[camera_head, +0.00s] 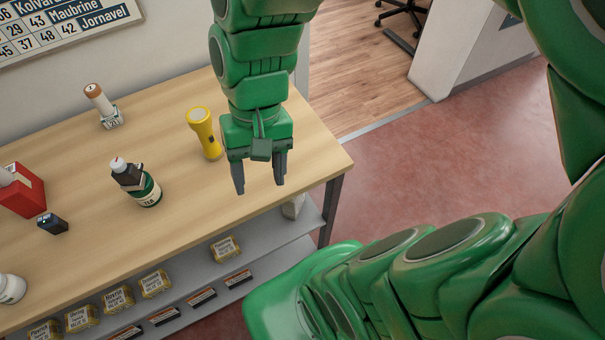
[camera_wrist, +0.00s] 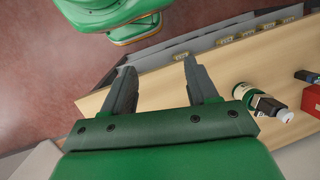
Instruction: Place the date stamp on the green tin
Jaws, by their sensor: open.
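The green tin (camera_head: 150,192) stands upright on the counter, with a pale label on its side; it also shows in the wrist view (camera_wrist: 243,92). A dark, squarish thing with a white knob (camera_head: 127,174) stands on the tin, and it shows there in the wrist view too (camera_wrist: 267,105). At the back, a pale handle with a brown top rises from a grey base with small marks (camera_head: 110,118). I cannot tell for certain which of these two is the date stamp. My gripper (camera_head: 259,184) is open and empty, above the counter's right part, well right of the tin.
A yellow torch (camera_head: 203,132) stands just left of my gripper. A red box (camera_head: 24,198), a small dark device (camera_head: 53,224) and a white bottle (camera_head: 11,288) are at the left. The wooden counter (camera_head: 310,160) ends at the right. Packets lie on the shelf (camera_head: 195,272) below.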

